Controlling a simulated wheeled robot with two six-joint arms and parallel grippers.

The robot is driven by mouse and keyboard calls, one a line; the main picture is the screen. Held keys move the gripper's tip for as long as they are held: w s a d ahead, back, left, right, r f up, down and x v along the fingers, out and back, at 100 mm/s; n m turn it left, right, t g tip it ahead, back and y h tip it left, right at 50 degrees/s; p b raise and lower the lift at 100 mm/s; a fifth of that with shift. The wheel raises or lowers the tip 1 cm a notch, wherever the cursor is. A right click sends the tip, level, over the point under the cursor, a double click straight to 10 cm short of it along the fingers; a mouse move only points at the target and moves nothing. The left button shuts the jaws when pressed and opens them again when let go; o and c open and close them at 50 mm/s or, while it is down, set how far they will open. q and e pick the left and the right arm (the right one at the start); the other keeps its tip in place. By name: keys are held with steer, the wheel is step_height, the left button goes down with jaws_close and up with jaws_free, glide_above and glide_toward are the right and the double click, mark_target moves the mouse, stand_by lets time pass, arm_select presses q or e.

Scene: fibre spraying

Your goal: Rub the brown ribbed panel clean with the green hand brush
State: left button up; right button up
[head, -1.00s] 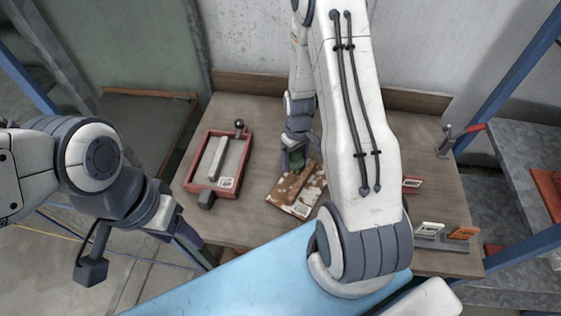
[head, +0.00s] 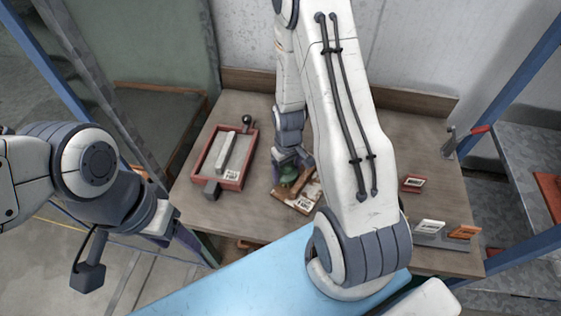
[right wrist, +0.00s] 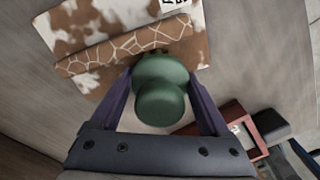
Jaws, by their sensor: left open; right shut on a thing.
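The brown ribbed panel (head: 284,203) lies on the workbench, brown with pale blotches and a white label. In the right wrist view the panel (right wrist: 92,22) shows a raised strip with pale crack-like lines. The green hand brush (head: 287,175) is over the panel's left part in the head view. My right gripper (right wrist: 162,84) is shut on the brush, whose round green handle (right wrist: 160,103) faces the wrist camera. The brush's underside is hidden, so I cannot tell whether it touches. My left gripper (head: 166,222) is open and empty, off the bench's left edge.
A red-framed tray (head: 236,183) holding a pale bar stands left of the panel on the workbench (head: 240,226). A small red block (head: 413,184) and a grey holder with cards (head: 432,239) sit to the right. My right arm hides part of the bench.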

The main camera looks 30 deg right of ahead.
mark_target(283, 168)
steer(key=shift+s+a, duration=0.4)
steer(key=shift+a, duration=0.35)
step_height(283, 168, up, 3)
steer(key=shift+d+f+p, duration=0.1)
steer(key=shift+p, duration=0.7)
steer(key=shift+s+r+p, duration=0.1)
steer(key=shift+r+p, duration=0.15)
steer(key=shift+p, duration=0.05)
steer(key=shift+a+r+p, duration=0.3)
steer(key=shift+r+p, duration=0.4)
steer(key=shift+r, duration=0.1)
step_height(283, 168, up, 3)
steer(key=p, duration=0.3)
steer(key=shift+d+r, duration=0.1)
steer(key=shift+r, duration=0.1)
arm_select(q)
step_height(283, 168, up, 6)
steer(key=shift+s+d+r, duration=0.15)
steer(key=shift+s+r, duration=0.05)
steer(key=shift+s, duration=0.1)
arm_select(e)
steer(key=shift+f, duration=0.1)
